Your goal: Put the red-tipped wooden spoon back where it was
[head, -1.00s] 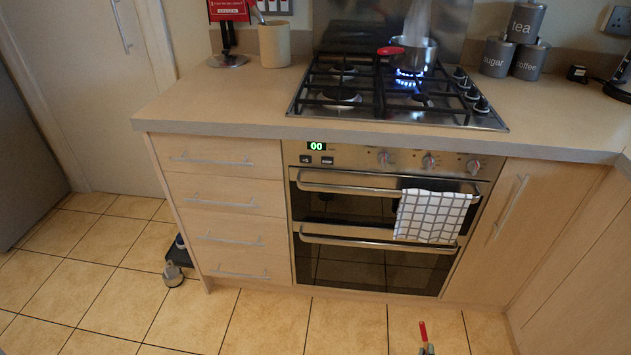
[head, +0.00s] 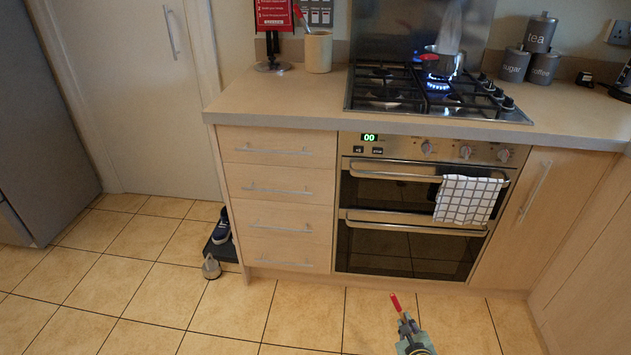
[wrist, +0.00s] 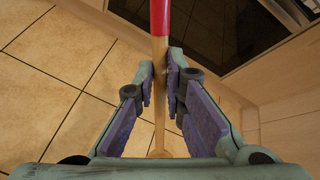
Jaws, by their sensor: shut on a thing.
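The red-tipped wooden spoon is in my gripper (head: 404,319), low in the head view and in front of the oven. Its red tip (head: 396,302) sticks out beyond the fingers. In the wrist view the wooden handle (wrist: 160,95) runs between the two fingers, with the red end pointing away from my palm. My gripper (wrist: 161,70) is shut on the handle. A cream utensil jar (head: 318,54) stands at the back left of the worktop, with a red-tipped utensil (head: 299,14) leaning out of it. The gripper is well below and in front of the worktop.
A pan (head: 443,62) with a red handle steams over a lit blue flame on the gas hob (head: 385,103). A dark stand (head: 272,64) is left of the jar. Shoes (head: 222,232) lie beside the drawers. The front left worktop (head: 285,98) is clear.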

